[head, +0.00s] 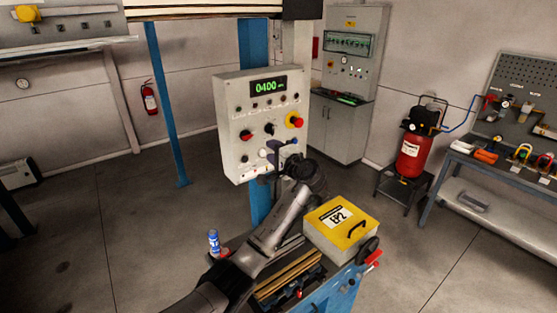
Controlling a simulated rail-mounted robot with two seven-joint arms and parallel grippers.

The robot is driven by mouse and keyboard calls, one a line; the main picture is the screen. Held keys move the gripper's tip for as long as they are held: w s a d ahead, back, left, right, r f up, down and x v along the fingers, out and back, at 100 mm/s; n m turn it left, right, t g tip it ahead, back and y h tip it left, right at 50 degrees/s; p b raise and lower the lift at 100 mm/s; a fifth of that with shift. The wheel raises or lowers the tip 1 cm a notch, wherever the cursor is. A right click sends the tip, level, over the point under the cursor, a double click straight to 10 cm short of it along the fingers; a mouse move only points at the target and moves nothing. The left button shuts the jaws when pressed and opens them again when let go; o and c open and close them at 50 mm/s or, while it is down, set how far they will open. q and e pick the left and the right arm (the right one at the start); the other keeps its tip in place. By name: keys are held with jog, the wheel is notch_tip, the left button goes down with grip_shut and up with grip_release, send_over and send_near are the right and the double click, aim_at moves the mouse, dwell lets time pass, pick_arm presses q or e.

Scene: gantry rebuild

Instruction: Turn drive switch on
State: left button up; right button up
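The grey control panel (232,165) stands upright ahead of me, with a green lit display (268,86) reading 0400. I cannot read which control is the drive switch. My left gripper (277,152) is at the lower right part of the panel face, close to it, and covers what lies behind it. Whether its fingers touch a control, or are open or shut, is too small to tell. My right gripper is not in view.
Below the panel, a blue cart (343,292) carries a yellow-lidded box (341,220), with a blue-and-white can (214,241) to its left. A blue post (260,202) stands behind the panel. A red compressor (412,155) and a workbench (488,165) are at the right.

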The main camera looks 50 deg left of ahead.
pick_arm(q)
jog(key=shift+s+d, duration=0.1)
jog(key=shift+d, duration=1.25)
jog(key=d+r+n+t+h, duration=0.5)
jog(key=d+t, duration=0.3)
jog(key=d, duration=0.3)
jog(key=s+d+f+m+t+h+p, duration=0.1)
jog(key=s+d+f+m+t+h, duration=0.15)
jog(key=d+h, duration=0.2)
jog(key=s+d+f+m+t+h, duration=0.1)
jog(key=d+f+h, duration=0.2)
jog(key=d, duration=0.3)
jog(key=s+d+f+m+g+h+p, duration=0.25)
jog(key=s+d+f+h, duration=0.25)
jog(key=s+d+f, duration=0.55)
jog(key=s+f+g+p, duration=0.2)
jog(key=s+f, duration=0.6)
jog(key=s, duration=0.4)
jog(key=s+d+f+g+p, duration=0.1)
jog(key=s+f+g, duration=0.3)
jog(key=s+f, duration=0.4)
jog(key=s+p, duration=0.1)
jog(key=s, duration=0.4)
jog(key=shift+d+f+h+p, duration=0.25)
jog(key=shift+f+h+p, duration=0.05)
jog(key=shift+h+p, duration=0.05)
